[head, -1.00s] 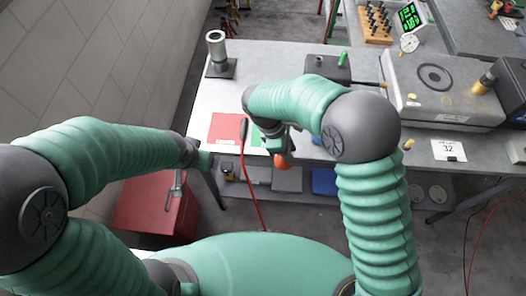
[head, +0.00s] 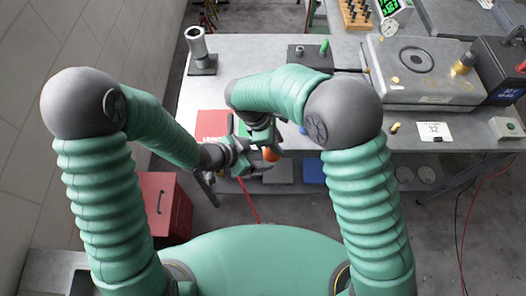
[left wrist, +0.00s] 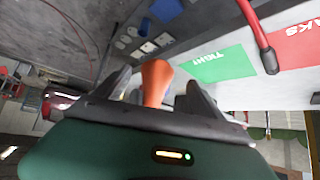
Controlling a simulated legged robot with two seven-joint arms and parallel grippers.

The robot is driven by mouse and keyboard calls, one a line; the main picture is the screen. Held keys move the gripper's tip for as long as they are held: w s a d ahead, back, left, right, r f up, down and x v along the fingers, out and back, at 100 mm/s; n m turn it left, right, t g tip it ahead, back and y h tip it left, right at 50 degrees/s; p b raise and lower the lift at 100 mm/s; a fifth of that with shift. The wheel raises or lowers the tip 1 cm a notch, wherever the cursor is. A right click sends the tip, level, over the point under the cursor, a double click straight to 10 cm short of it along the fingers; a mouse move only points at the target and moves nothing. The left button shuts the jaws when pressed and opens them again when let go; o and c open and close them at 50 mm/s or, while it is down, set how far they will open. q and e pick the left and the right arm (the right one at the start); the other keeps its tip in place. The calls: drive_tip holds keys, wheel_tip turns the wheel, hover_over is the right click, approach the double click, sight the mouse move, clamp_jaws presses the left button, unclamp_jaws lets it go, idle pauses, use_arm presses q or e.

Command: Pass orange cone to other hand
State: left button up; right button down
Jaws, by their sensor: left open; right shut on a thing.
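The orange cone (head: 271,154) hangs at the front edge of the table in the head view, below my right gripper (head: 265,138), which is shut on it. My left gripper (head: 246,161) is just left of the cone, with its fingers pointing toward it. In the left wrist view the cone (left wrist: 155,82) shows between the two dark, spread fingers of my left gripper (left wrist: 160,92). The left gripper is open. I cannot tell whether its fingers touch the cone. My right arm partly hides the right gripper in the head view.
The grey table (head: 240,65) carries a metal cylinder on a stand (head: 199,50), a red mat (head: 212,123) and a large grey machine (head: 420,75). A red cable (head: 247,200) hangs near the grippers. A red cabinet (head: 163,203) stands at lower left.

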sight(265, 153)
use_arm(q)
drive_tip(key=x, duration=0.3)
drive_tip(key=shift+d+f, duration=0.15)
use_arm(e)
drive_tip(key=shift+s, duration=0.1)
use_arm(q)
drive_tip(key=shift+w, duration=0.15)
drive_tip(key=c, duration=1.4)
drive_tip(key=shift+c, duration=0.4)
use_arm(e)
drive_tip(key=c, duration=1)
unclamp_jaws()
drive_tip(key=shift+c, duration=0.2)
